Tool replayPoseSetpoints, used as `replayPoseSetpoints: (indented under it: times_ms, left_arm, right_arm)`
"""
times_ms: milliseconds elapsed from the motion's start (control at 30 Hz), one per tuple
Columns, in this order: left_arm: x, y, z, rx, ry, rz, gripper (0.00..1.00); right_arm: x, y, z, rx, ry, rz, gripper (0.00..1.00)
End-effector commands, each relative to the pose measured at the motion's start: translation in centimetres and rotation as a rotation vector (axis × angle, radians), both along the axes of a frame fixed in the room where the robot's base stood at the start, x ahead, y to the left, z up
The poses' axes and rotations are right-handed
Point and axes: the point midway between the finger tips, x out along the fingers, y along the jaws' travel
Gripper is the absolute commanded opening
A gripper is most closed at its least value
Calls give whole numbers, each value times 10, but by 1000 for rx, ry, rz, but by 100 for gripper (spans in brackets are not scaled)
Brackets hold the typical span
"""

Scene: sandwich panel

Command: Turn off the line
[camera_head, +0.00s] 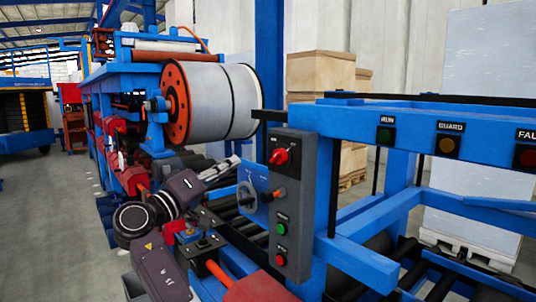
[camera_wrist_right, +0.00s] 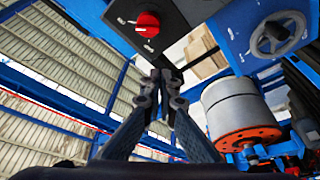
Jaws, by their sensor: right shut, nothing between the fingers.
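A grey control box (camera_head: 299,205) stands on the blue frame at the middle of the head view. It carries a red rotary knob (camera_head: 280,157) at its top, a green button (camera_head: 281,228) and a red button (camera_head: 280,260) below. The knob also shows at the top of the right wrist view (camera_wrist_right: 148,24). My right gripper (camera_head: 234,162) is left of the box, at about the knob's height in the picture. In the right wrist view its fingers (camera_wrist_right: 162,76) are shut and empty, apart from the knob. My left gripper is not in view.
A blue plate with a grey handwheel (camera_head: 247,196) sits just left of the box. RUN (camera_head: 384,135), GUARD (camera_head: 446,145) and FAULT (camera_head: 527,156) lamps are on the blue beam. A large grey roll (camera_head: 215,102) is behind. Open floor lies at far left.

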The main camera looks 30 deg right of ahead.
Motion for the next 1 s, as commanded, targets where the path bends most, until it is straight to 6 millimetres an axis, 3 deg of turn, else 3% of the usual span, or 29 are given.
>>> replayPoseSetpoints:
  times_ms: [100, 467, 667, 967, 1000]
  left_arm:
    - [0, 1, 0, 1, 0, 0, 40]
    - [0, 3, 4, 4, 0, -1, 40]
    - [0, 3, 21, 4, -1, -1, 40]
    - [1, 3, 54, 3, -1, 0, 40]
    - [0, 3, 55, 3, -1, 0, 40]
  right_arm:
    - [-6, 0, 9, -2, -19, -14, 0]
    - [-4, -5, 10, -2, -16, -13, 0]
    - [5, -32, 21, -3, -14, -15, 0]
    - [25, -94, 37, -2, -13, -16, 0]
    - [25, -95, 31, -1, -13, -11, 0]
